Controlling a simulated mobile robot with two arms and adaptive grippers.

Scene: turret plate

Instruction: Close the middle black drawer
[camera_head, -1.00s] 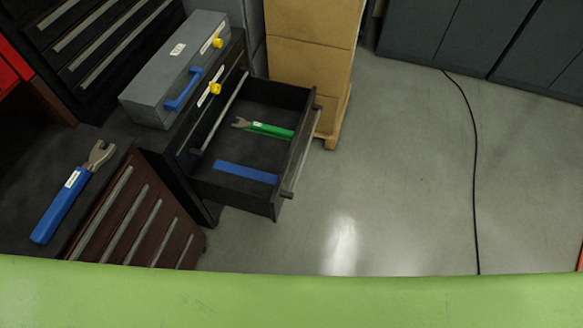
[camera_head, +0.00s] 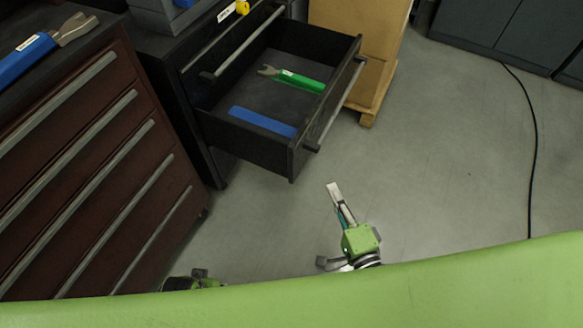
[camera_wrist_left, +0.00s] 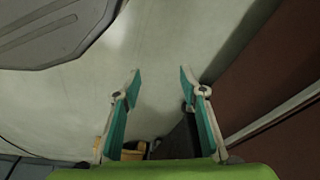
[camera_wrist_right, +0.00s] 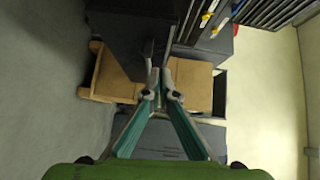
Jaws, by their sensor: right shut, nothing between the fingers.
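The black drawer (camera_head: 255,147) stands pulled out of the black cabinet (camera_head: 165,85) in the head view. A green-handled tool (camera_head: 298,82) and a flat blue piece (camera_head: 262,122) lie inside it. Its grey bar handle (camera_head: 335,105) runs along the front. My right gripper (camera_head: 334,188) is shut and empty, in front of and below the drawer front, apart from it in the head view. Its closed fingertips show in the right wrist view (camera_wrist_right: 159,78). My left gripper (camera_wrist_left: 160,72) is open and empty in the left wrist view; the head view shows only part of it at the bottom edge.
A dark red drawer cabinet (camera_head: 85,150) stands at the left, with a blue-handled tool (camera_head: 40,50) on top. Cardboard boxes (camera_head: 362,35) on a wooden pallet stand behind the open drawer. A black cable (camera_head: 533,150) lies on the floor.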

